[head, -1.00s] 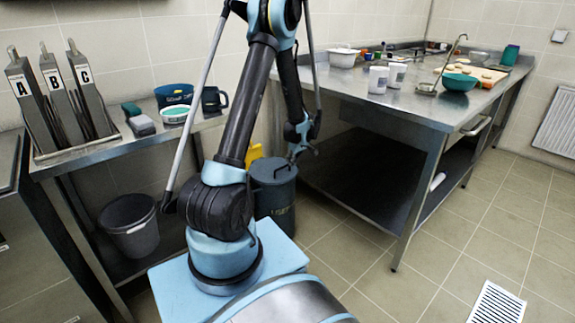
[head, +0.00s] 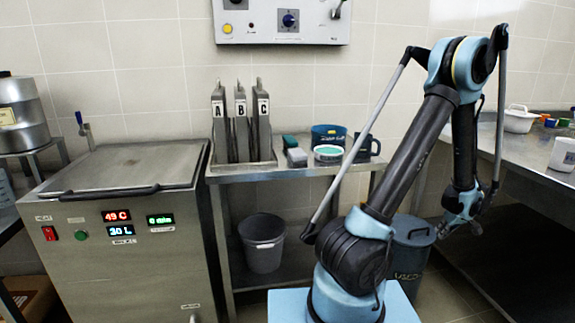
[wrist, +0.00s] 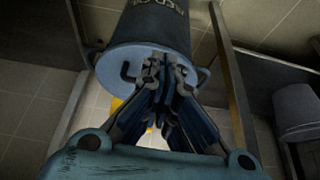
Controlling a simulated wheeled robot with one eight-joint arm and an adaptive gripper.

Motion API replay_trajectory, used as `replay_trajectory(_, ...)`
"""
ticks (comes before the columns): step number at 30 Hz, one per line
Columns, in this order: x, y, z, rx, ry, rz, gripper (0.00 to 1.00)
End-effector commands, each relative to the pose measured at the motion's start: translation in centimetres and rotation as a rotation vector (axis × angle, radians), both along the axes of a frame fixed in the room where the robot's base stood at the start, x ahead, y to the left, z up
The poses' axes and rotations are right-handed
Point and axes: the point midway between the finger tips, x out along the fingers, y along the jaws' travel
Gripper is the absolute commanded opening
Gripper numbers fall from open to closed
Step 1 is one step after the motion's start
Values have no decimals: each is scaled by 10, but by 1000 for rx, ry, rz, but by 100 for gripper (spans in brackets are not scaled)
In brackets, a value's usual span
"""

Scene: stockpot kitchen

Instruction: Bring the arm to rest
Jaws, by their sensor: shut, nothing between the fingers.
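My arm is folded in the head view, with the upper link leaning up to the right and the forearm hanging down. My gripper (head: 443,232) hangs low at its end, in front of the space between the side table and the right-hand counter. In the wrist view the fingers of my gripper (wrist: 160,62) are together, shut and empty. A dark lidded bin (head: 411,256) stands on the floor behind the gripper. The bin also shows beyond the fingertips in the wrist view (wrist: 150,28); I cannot tell the exact gap.
A side table (head: 290,172) holds three lettered holders (head: 242,125), a mug (head: 367,147) and tubs. A grey bucket (head: 264,243) sits below. A steel heated vat (head: 125,205) stands left. A metal counter (head: 540,176) with a white cup (head: 563,154) is at right.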

Motion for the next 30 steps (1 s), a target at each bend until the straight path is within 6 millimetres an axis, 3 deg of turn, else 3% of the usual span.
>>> replay_trajectory(7,34,65,52,22,43,4,0)
replay_trajectory(15,53,142,101,39,91,-4,0)
replay_trajectory(22,55,209,135,44,129,-11,0)
replay_trajectory(30,42,283,165,41,167,-21,0)
